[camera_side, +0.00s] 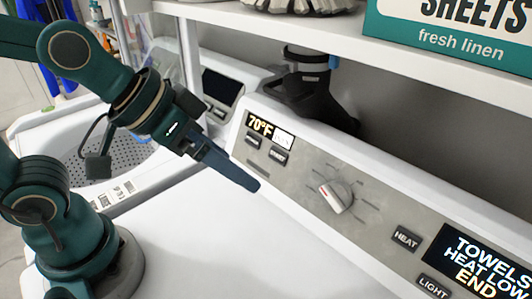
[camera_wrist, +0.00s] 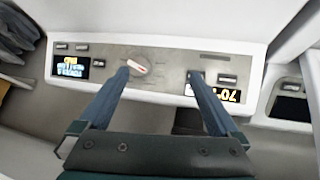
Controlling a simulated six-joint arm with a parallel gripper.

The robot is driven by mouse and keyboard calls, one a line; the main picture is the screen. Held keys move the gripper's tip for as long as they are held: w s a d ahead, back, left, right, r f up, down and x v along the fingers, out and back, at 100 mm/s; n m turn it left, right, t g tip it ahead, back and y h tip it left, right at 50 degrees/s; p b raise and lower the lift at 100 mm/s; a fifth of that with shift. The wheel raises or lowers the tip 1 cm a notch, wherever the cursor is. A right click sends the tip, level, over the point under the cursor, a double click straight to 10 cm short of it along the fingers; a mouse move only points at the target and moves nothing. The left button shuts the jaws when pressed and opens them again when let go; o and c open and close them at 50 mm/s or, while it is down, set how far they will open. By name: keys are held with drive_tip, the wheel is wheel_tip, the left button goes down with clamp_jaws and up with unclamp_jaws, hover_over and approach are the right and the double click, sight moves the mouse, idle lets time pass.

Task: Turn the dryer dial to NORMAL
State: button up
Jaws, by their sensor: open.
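The dryer dial (camera_side: 335,196) is a pale round knob with a raised grip and a red mark, set on the grey control panel (camera_side: 300,185). Tick lines surround it, but I cannot read any position labels. In the wrist view my gripper (camera_wrist: 160,74) is open and empty, and the dial (camera_wrist: 138,66) shows beside the left fingertip.
The panel has a temperature display (camera_side: 270,129), a HEAT button (camera_side: 405,239), a LIGHT button (camera_side: 433,287) and a text display (camera_side: 478,262). A white shelf (camera_side: 330,38) overhangs the panel, holding a teal dryer-sheet box (camera_side: 455,38). The white dryer top (camera_side: 230,235) is clear.

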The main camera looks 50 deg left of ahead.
drive_tip(key=t+h, duration=0.1)
drive_tip(key=h, duration=0.1)
approach(331, 199)
drive_tip(key=shift+w+d+f+m+t+y, duration=0.65)
drive_tip(key=shift+w+f+t, duration=0.25)
drive_tip(key=shift+f, duration=0.2)
drive_tip(key=shift+w+d+f+m+t+y, duration=0.45)
drive_tip(key=shift+w+f+t+y, duration=0.35)
drive_tip(key=shift+f+t, duration=0.3)
drive_tip(key=shift+w+d+f+m+t+y, duration=0.5)
drive_tip(key=shift+w+d+f+t+y, duration=0.15)
drive_tip(key=shift+w+f+t, duration=0.35)
drive_tip(key=shift+s, duration=0.1)
drive_tip(key=shift+c, duration=0.3)
drive_tip(key=c, duration=1.3)
